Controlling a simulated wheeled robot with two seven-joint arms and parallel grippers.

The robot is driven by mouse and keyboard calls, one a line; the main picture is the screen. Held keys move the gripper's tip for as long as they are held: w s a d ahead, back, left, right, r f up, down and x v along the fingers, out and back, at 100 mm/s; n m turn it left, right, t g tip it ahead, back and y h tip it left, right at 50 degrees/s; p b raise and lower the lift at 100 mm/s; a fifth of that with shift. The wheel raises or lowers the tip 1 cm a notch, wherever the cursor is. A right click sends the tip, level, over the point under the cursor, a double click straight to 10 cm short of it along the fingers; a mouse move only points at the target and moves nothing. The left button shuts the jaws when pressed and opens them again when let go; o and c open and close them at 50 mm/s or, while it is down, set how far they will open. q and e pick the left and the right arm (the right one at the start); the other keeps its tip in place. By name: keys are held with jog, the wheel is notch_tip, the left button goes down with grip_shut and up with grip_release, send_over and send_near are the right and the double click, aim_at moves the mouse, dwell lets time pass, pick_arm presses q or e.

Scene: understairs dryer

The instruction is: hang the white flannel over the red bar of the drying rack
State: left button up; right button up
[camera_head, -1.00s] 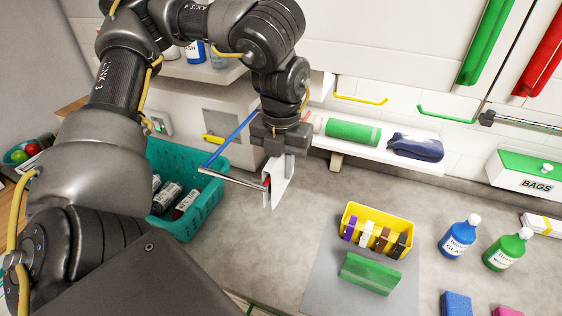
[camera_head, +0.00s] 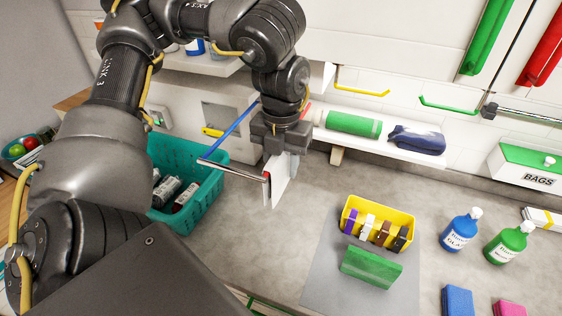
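The white flannel (camera_head: 281,178) is at the near end of the drying rack, below my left gripper (camera_head: 288,158). It hangs down on both sides of the red bar (camera_head: 266,176), whose near tip shows between the flaps. The gripper and flannel hide most of this bar. The rack also has a blue bar (camera_head: 230,132) and a chrome front bar (camera_head: 232,170). My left gripper points down at the flannel's right side, touching or very close. Its fingertips are partly hidden, so its grip on the cloth is unclear. My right gripper is not in view.
A teal basket (camera_head: 208,192) with several cans stands under the rack at left. A shelf (camera_head: 365,143) with a green roll and a dark cloth is behind. A yellow caddy (camera_head: 402,220), green block (camera_head: 371,266) and bottles stand right. The counter below the flannel is clear.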

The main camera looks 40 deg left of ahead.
pick_arm(q)
jog(key=shift+o, duration=0.4)
jog(key=shift+r, duration=0.1)
notch_tip(320, 180, up, 10)
jog(key=shift+r+b, duration=0.2)
jog(key=shift+b, duration=0.1)
jog(key=shift+r, duration=0.1)
jog(key=shift+a, duration=0.1)
